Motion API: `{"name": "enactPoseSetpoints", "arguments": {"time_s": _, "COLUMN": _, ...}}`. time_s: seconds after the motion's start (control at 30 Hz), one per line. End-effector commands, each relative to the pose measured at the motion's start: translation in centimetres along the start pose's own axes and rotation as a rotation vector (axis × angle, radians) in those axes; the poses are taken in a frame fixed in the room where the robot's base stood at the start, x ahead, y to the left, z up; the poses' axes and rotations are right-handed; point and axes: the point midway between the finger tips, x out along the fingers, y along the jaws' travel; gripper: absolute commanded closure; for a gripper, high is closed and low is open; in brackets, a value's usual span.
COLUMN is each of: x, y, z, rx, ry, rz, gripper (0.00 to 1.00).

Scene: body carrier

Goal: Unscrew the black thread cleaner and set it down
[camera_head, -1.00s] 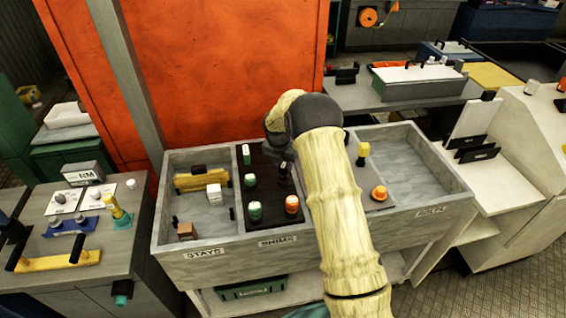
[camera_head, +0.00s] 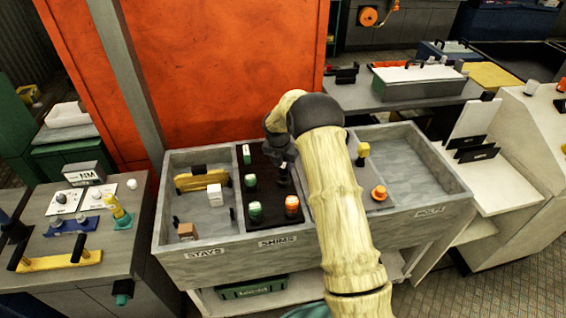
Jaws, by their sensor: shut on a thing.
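My gripper (camera_head: 283,172) points down over the black board in the middle bay of the grey tray, labelled SHIMS. It is shut on a small dark piece, which I take to be the black thread cleaner (camera_head: 283,181). The piece is mostly hidden by the fingers and blends with the board. I cannot tell whether it is still on its thread. On the same board (camera_head: 268,228) stand green-capped pieces (camera_head: 255,211) at left and an orange-capped piece (camera_head: 292,206) in front of my gripper.
Right of my arm are a yellow-topped piece (camera_head: 363,151) and an orange knob (camera_head: 379,193). The far right bay (camera_head: 415,175) is bare. An orange panel (camera_head: 230,70) rises behind.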

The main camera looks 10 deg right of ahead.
Motion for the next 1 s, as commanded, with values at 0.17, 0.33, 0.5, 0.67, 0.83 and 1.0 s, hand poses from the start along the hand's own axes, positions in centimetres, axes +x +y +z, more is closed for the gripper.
{"name": "enactPoseSetpoints", "arguments": {"time_s": 0.17, "x": 0.0, "y": 0.0, "z": 0.0, "rx": 0.000, "ry": -0.001, "rz": 0.001, "gripper": 0.85}}
{"name": "enactPoseSetpoints", "arguments": {"time_s": 0.33, "x": 0.2, "y": 0.0, "z": -0.1, "rx": 0.000, "ry": 0.000, "rz": 0.000, "gripper": 0.85}}
{"name": "enactPoseSetpoints", "arguments": {"time_s": 0.5, "x": 0.6, "y": 0.0, "z": -0.1, "rx": 0.000, "ry": 0.000, "rz": 0.000, "gripper": 0.85}}
{"name": "enactPoseSetpoints", "arguments": {"time_s": 0.67, "x": 1.0, "y": 0.0, "z": -0.2, "rx": 0.000, "ry": 0.000, "rz": 0.000, "gripper": 0.85}}
{"name": "enactPoseSetpoints", "arguments": {"time_s": 0.83, "x": 1.4, "y": 0.0, "z": -0.3, "rx": 0.000, "ry": 0.000, "rz": 0.000, "gripper": 0.85}}
{"name": "enactPoseSetpoints", "arguments": {"time_s": 1.0, "x": 1.8, "y": 0.0, "z": -0.4, "rx": 0.001, "ry": 0.000, "rz": 0.001, "gripper": 0.85}}
